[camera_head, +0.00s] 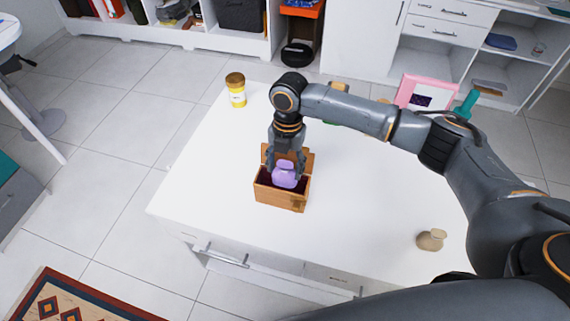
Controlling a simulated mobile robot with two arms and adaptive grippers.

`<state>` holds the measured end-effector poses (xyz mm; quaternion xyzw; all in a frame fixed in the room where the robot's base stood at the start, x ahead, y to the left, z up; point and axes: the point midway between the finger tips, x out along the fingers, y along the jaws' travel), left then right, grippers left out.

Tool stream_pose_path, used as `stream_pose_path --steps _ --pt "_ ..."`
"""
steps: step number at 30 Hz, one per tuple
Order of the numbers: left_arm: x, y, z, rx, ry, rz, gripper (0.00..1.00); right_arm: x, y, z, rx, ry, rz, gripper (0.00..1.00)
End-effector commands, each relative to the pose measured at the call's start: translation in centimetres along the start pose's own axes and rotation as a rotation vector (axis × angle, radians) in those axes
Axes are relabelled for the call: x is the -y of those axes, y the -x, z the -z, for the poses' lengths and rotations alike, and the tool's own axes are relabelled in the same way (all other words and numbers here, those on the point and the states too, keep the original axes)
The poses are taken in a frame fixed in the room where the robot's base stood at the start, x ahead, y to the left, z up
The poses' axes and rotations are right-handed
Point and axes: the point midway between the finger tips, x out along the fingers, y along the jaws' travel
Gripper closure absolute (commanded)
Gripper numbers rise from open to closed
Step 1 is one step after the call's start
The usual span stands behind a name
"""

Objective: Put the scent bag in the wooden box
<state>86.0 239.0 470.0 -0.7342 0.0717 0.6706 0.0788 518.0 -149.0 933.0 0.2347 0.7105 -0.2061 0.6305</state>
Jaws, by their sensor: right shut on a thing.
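The purple scent bag (284,178) is between the fingers of my right gripper (286,170), which is shut on it. The wooden box (281,198) stands open on the white table, with its lid raised at the back and a dark inside. The gripper points down over the box, and the bag is at the box's opening. I cannot tell whether the bag touches the box's floor. My left gripper is not in view.
On the white table (215,185) stand a yellow jar with a brown lid (236,90), a pink frame (421,92) and a small beige object (431,240). My right arm spans the table's back right. The table's left part is clear.

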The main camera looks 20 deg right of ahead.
Motion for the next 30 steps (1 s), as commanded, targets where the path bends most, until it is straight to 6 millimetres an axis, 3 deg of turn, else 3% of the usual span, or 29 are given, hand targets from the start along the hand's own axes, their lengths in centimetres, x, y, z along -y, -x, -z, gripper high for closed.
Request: stream_pose_path --steps 7,8,11,12,30 --pt "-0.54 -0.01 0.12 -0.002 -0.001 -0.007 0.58 -0.01 0.02 0.00 0.000 0.000 0.000 0.69" --pt "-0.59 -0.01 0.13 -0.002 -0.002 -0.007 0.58 -0.01 0.02 -0.01 0.000 0.000 0.000 0.38" --pt "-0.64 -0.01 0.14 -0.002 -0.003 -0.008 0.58 -0.01 0.02 -0.01 0.001 0.000 0.000 0.18" --pt "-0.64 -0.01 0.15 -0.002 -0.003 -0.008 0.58 -0.01 0.02 -0.01 0.001 0.000 0.000 0.16" --pt "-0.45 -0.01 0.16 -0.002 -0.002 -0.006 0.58 0.00 0.01 -0.02 0.001 0.000 0.000 0.16"
